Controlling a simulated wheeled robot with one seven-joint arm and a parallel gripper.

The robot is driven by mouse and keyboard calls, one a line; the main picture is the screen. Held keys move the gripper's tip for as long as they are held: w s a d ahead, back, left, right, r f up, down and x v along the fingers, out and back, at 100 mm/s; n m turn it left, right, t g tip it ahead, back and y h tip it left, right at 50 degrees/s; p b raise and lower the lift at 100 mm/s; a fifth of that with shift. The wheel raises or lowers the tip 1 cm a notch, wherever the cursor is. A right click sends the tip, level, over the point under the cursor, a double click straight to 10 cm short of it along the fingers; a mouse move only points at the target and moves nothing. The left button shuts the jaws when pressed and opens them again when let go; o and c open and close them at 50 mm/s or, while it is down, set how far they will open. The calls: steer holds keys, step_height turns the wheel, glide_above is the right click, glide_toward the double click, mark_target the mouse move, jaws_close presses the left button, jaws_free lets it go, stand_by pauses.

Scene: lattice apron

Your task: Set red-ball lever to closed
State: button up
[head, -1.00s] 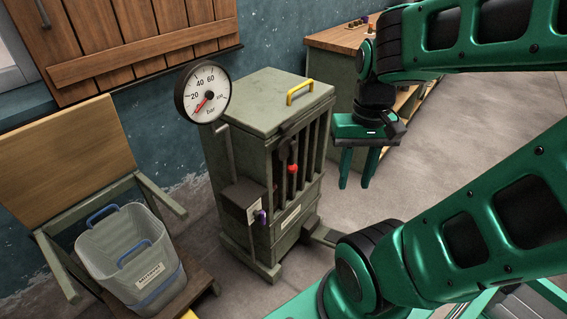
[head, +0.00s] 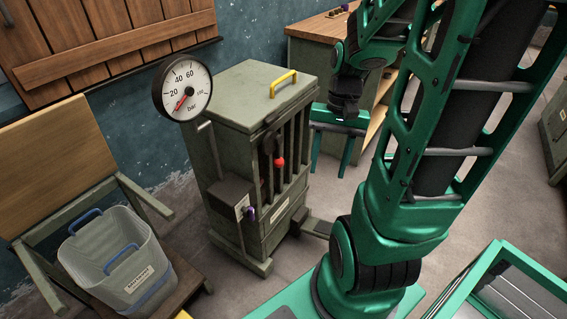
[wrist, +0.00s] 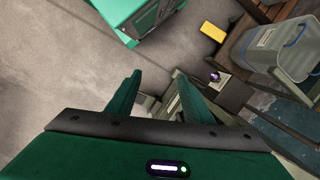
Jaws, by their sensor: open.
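The red-ball lever (head: 279,162) is on the slatted front of the green-grey cabinet (head: 240,165), its red ball about midway up the slots. A dark handle part shows just above and left of it. A purple knob (head: 251,213) is on a dark box at the cabinet's lower left side; it also shows in the wrist view (wrist: 214,76). My gripper (head: 330,165) is open and empty, with its fingers pointing down, to the right of the lever in the head view. In the wrist view my gripper (wrist: 165,92) has its fingers apart. The red ball is not visible there.
A round gauge (head: 182,88) stands at the cabinet's left. A yellow handle (head: 284,83) is on its lid. A clear bin (head: 117,262) with blue handles stands at lower left. A wooden-topped bench (head: 318,27) is behind. A foot pedal (head: 316,228) juts out at the cabinet's base.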

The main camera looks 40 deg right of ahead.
steer(key=w+d+f+m+t+y, duration=0.25)
steer(key=w+f+m+y, duration=0.6)
steer(key=f, duration=0.55)
steer(key=m+t+y, duration=0.2)
steer(key=m+t, duration=0.8)
steer(key=t, duration=0.2)
glide_toward(279, 152)
steer(key=w+a+f, duration=0.1)
steer(key=w, duration=0.1)
steer(key=w+a+f, duration=0.3)
steer(key=w+a, duration=0.1)
steer(key=shift+w+a+f, duration=0.1)
steer(key=shift+w+f, duration=0.15)
jaws_close()
